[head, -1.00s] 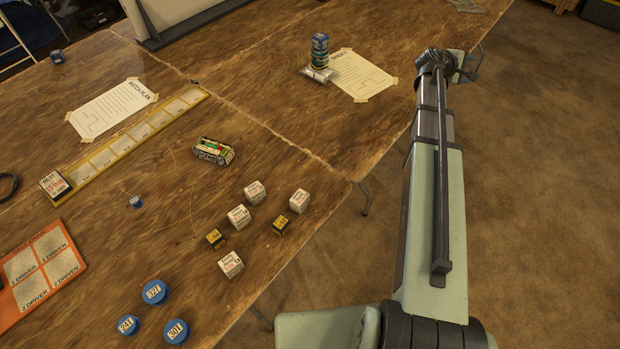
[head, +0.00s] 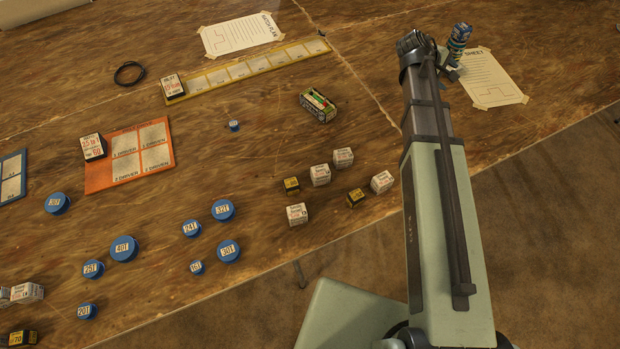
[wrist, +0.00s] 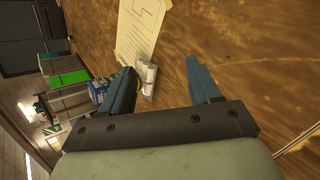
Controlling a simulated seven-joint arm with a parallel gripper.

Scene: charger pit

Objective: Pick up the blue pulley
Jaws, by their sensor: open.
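Several blue round pulleys with white tooth-count labels lie on the wooden table in the head view. They include one marked 32T (head: 223,210), one marked 40T (head: 123,248), one marked 24T (head: 191,229) and one marked 30T (head: 228,251). A smaller one (head: 197,267) seems marked 16T. A tiny blue piece (head: 233,125) lies apart near the yellow strip; I cannot tell its kind. My gripper (wrist: 160,70) is open and empty in the wrist view. It is far from the pulleys, near the can stack at the back right.
Small white and yellow boxes (head: 320,174) stand right of the pulleys. An orange board (head: 98,178), a yellow strip (head: 250,68) and a green-topped box (head: 318,105) lie behind. Bare wood separates them.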

